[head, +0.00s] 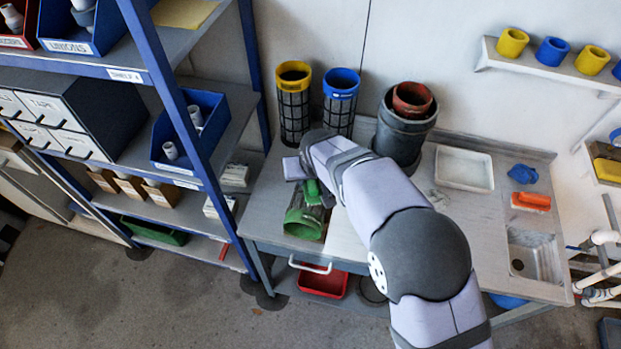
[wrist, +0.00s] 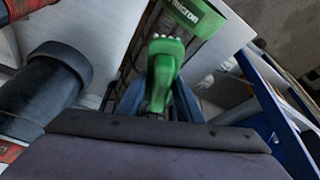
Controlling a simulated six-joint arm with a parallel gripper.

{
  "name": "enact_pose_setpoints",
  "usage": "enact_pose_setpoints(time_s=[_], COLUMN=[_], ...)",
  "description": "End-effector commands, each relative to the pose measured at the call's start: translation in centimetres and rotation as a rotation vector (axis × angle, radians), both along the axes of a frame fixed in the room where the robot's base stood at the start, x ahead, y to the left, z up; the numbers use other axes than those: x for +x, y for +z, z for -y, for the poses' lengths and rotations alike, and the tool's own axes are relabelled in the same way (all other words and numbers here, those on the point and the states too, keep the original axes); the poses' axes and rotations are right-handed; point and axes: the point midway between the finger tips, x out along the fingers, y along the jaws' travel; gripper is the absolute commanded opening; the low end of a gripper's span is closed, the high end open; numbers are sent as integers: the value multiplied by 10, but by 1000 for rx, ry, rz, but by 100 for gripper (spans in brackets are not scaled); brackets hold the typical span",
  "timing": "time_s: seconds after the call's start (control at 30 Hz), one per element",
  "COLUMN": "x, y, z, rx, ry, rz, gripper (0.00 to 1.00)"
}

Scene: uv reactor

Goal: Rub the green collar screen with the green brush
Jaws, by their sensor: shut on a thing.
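The green collar screen (head: 303,224) lies on its side on the bench, its collar toward the front edge and its mesh body partly hidden by my arm. In the wrist view its green collar (wrist: 198,12), with white lettering, is at the top. My gripper (head: 308,182) is shut on the green brush (head: 313,194), over the screen. In the wrist view my gripper (wrist: 157,103) holds the brush (wrist: 163,68) with its pale bristle tips just below the collar in the picture. I cannot tell whether the brush touches the mesh.
A yellow collar screen (head: 294,100) and a blue collar screen (head: 340,100) stand upright at the back. A dark grey cylinder (head: 402,135) stands right of them. A white tray (head: 464,168), blue cloth (head: 525,174), orange brush (head: 531,201) and sink (head: 534,262) are right. Blue-framed shelving (head: 190,140) is left.

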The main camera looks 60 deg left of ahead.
Motion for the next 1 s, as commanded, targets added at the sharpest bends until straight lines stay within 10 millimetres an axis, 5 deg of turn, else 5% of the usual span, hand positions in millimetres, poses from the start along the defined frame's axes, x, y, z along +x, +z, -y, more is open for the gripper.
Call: enact_pose_setpoints(time_s=[1.0], x=[55], y=[-1], z=[-54], rx=[-2], ry=[-2], rz=[-1], gripper=[11])
